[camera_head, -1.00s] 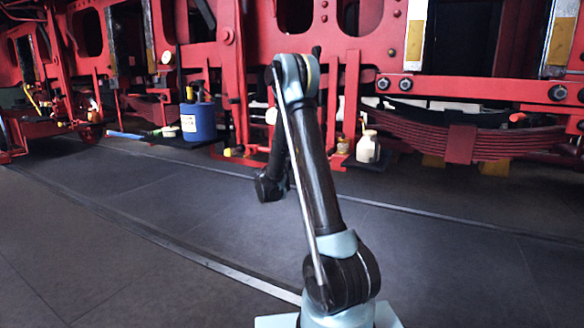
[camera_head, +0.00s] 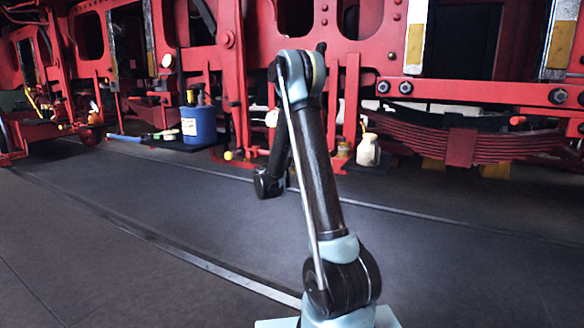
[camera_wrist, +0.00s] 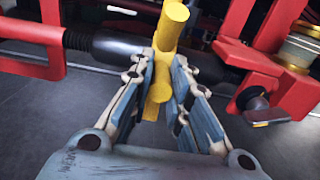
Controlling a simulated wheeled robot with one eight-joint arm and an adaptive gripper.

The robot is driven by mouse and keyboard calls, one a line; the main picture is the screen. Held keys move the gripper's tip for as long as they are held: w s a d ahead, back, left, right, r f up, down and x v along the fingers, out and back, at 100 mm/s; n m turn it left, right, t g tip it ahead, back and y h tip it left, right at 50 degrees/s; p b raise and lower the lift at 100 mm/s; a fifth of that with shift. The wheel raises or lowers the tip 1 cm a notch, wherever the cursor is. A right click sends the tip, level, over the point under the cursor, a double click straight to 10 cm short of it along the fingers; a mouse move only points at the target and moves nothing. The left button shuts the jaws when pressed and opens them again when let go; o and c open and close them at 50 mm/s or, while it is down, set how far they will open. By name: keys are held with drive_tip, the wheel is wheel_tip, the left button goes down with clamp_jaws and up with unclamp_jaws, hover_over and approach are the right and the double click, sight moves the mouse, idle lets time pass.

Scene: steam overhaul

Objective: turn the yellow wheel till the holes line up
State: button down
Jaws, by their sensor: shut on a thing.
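The yellow wheel (camera_wrist: 171,28) shows in the wrist view as a thick yellow bar running between my gripper's fingers. My gripper (camera_wrist: 164,88) is shut on the yellow bar, with a finger on each side. A dark rod (camera_wrist: 120,46) passes behind the bar towards a red fork-like part (camera_wrist: 258,62) at the right. The holes cannot be made out. In the head view my arm hides the gripper.
The red locomotive frame (camera_head: 228,40) fills the back. A blue container (camera_head: 199,124) stands on a dark shelf at the left. A cream bottle (camera_head: 368,150) stands right of my arm, near the leaf spring (camera_head: 462,140). The grey floor (camera_head: 110,215) in front is clear.

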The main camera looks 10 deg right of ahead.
drive_tip(key=shift+r, duration=0.25)
drive_tip(key=shift+w+d+r, duration=0.15)
drive_tip(key=shift+w+r, duration=0.05)
drive_tip(key=shift+r, duration=0.55)
drive_tip(key=shift+w+d+r, duration=0.1)
drive_tip(key=shift+w+r, duration=0.05)
drive_tip(key=shift+r, duration=0.7)
drive_tip(key=c, duration=1.4)
unclamp_jaws()
drive_tip(key=shift+f, duration=0.2)
drive_tip(key=shift+c, duration=0.2)
drive_tip(key=shift+f, duration=0.1)
